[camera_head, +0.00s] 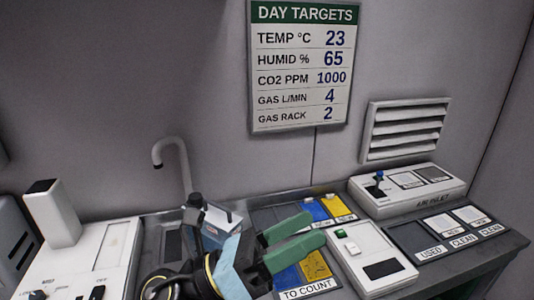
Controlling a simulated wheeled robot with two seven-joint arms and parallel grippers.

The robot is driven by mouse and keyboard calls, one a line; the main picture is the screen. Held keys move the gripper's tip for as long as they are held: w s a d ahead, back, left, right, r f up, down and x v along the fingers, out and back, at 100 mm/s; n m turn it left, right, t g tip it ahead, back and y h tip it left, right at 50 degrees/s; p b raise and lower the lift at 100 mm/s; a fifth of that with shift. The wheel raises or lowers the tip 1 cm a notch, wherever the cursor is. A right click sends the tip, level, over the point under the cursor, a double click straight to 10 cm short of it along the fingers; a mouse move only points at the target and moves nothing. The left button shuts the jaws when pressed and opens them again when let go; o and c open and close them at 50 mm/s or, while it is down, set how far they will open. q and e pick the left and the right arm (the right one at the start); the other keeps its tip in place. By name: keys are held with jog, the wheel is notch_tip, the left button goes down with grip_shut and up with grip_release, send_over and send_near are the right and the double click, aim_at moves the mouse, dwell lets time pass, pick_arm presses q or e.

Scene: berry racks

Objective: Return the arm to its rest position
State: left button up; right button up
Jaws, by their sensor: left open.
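My left gripper (294,242) shows at the lower middle, with two green fingers spread apart and nothing seen between them. It is over the bench, in front of the tray area labelled TO COUNT (309,289). My left arm's wrist (228,262) is pale blue and black and comes in from the bottom. My right gripper is not in view.
A grey bench (468,272) carries white boxes with switches (372,262), an air inlet box (408,190), and blue and yellow cards (335,206). A tap (171,150) stands at the back left. A DAY TARGETS board (303,70) and a vent (405,129) are on the wall.

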pick_arm(q)
jog(key=w+a+f+n+t+y, duration=0.35)
jog(key=a+n+t+y, duration=0.4)
jog(key=n, duration=0.65)
jog(key=w+a+f+n+t+y, duration=0.2)
jog(key=w+a+n+t+y, duration=0.2)
jog(key=a+n+t+y, duration=0.65)
jog(key=s+a+f+n+g+y, duration=0.1)
jog(key=s+a+f+n+g, duration=0.1)
jog(key=s+f+n+g, duration=0.1)
jog(key=s+a+f+n+g+y, duration=0.2)
jog(key=f+n+g, duration=0.4)
jog(key=f, duration=0.4)
jog(key=s+a+f+n+g+y, duration=0.2)
jog(key=s+a+f+n+g, duration=0.1)
jog(key=f+n, duration=0.4)
jog(key=shift+s+f+g, duration=0.25)
jog(key=shift+s+g, duration=0.45)
jog(key=shift+g, duration=0.2)
jog(key=s+f+n+g, duration=0.3)
jog(key=s+f+g, duration=0.3)
jog(key=s, duration=0.6)
notch_tip(320, 180, down, 26)
jog(key=s+a+g, duration=0.1)
jog(key=s+g, duration=0.1)
jog(key=s+a+f, duration=0.4)
jog(key=s+f, duration=0.9)
jog(key=s, duration=0.3)
jog(key=shift+f+g, duration=0.4)
jog(key=shift+m, duration=0.25)
